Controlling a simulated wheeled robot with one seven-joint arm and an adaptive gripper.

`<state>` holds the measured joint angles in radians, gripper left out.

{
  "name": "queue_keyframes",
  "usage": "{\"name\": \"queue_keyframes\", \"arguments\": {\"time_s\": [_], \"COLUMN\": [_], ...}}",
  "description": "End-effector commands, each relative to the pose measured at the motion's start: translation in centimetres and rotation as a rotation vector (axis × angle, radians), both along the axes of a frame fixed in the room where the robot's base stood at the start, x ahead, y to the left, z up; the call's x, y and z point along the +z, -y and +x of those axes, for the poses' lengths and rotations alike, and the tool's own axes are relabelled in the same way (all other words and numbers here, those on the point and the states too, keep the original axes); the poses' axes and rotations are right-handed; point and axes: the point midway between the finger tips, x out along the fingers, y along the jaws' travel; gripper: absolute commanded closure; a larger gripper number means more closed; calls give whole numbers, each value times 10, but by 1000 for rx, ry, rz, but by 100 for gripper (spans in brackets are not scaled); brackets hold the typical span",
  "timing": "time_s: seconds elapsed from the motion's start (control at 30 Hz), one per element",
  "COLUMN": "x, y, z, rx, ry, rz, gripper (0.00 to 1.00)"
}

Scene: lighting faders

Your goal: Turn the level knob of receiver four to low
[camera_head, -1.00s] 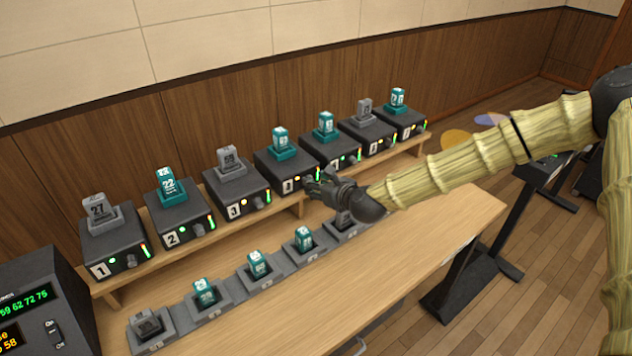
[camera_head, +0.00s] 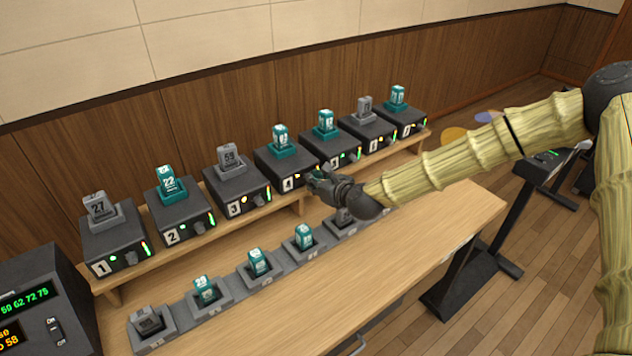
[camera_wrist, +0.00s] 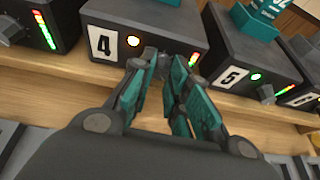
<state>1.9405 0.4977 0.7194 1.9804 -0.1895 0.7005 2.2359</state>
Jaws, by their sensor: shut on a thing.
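Receiver four (camera_head: 283,166) is a dark box on the wooden shelf, with a white "4" label and a teal unit on top. It also shows at the top of the wrist view (camera_wrist: 140,20), with a lit yellowish lamp and a level meter (camera_wrist: 194,60) right of the fingers. My gripper (camera_wrist: 168,64) reaches its front face from the near side, fingertips close together at the level knob's place. It is shut on the level knob, which the fingertips mostly hide. In the head view my gripper (camera_head: 320,180) covers the right part of that front.
Receiver three (camera_head: 237,184) stands to the left and receiver five (camera_wrist: 240,60) to the right, its knob (camera_wrist: 266,92) close to my fingers. A row of grey cradles (camera_head: 207,298) holding teal and grey units lies on the table below. The table front (camera_head: 400,255) is clear.

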Motion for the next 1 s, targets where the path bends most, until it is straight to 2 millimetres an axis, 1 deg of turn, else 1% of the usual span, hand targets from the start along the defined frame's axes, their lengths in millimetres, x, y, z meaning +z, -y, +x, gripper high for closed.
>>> {"name": "queue_keyframes", "arguments": {"time_s": [0.17, 0.37, 1.0], "x": [-1, -3, -9], "y": [-1, -2, -6], "z": [0, -1, -4], "rx": [1, 0, -1], "ry": [34, 112, 467], "rz": [-45, -153, -641], "gripper": [100, 100, 100]}}
